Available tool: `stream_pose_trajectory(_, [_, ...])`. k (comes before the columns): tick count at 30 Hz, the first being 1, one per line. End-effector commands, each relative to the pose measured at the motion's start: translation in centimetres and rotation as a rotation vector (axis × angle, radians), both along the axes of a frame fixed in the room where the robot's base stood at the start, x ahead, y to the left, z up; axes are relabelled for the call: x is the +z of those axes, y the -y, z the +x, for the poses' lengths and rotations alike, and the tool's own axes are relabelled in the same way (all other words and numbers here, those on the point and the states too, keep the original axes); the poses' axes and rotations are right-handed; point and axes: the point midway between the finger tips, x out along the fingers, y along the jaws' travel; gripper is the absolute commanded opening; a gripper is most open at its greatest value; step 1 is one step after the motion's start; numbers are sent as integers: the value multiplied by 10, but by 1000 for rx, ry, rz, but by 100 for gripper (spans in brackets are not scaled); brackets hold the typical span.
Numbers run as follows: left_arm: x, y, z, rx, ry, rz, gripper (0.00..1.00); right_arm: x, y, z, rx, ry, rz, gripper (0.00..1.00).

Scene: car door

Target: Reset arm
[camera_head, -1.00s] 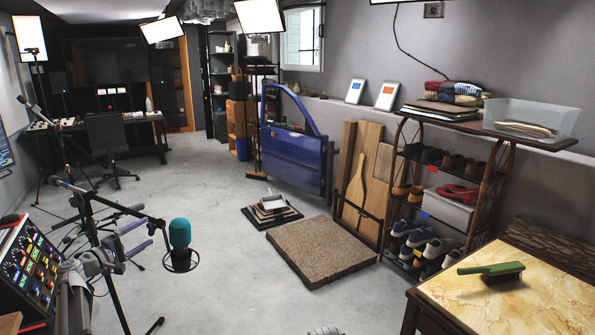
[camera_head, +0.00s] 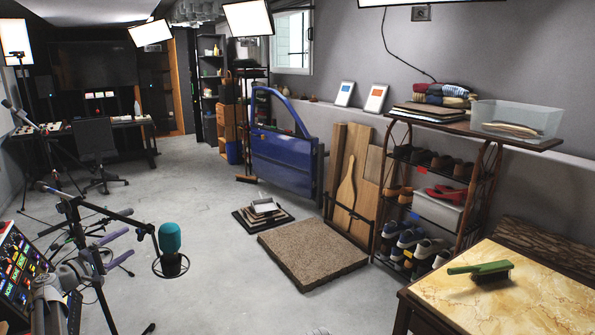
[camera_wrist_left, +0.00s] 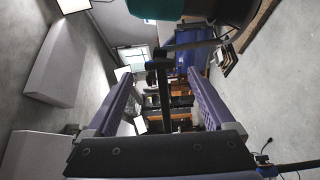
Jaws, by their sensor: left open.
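My left gripper (camera_head: 128,243) comes in from the lower left in the head view. Its two purple fingers are spread apart, with nothing held between them. It sits just left of a teal microphone (camera_head: 170,238) on a black stand. In the left wrist view the open fingers (camera_wrist_left: 160,78) stand on both sides of the picture. The microphone (camera_wrist_left: 165,8) shows at the top edge there, beyond the fingertips. A dark stand bar shows between the fingers; the frames do not settle whether it touches them. My right gripper is not in view.
A control panel (camera_head: 18,265) with lit buttons stands at the lower left. A marble-topped table (camera_head: 530,285) with a green brush (camera_head: 482,271) is at the lower right. A blue car door (camera_head: 285,160) and a shoe rack (camera_head: 435,190) line the wall.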

Motion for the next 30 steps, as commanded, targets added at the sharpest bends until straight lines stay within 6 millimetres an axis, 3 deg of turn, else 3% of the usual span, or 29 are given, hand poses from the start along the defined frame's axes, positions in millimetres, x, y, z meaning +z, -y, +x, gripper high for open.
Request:
stream_pose_trajectory(5, [0, -14, -34, 2, 0, 0, 88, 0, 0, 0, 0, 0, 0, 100])
stream_pose_trajectory(18, [0, 19, 44, -3, -3, -5, 88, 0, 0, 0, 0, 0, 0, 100])
stream_pose_trajectory(30, [0, 18, 39, -1, -176, -379, 88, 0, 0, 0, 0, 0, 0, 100])
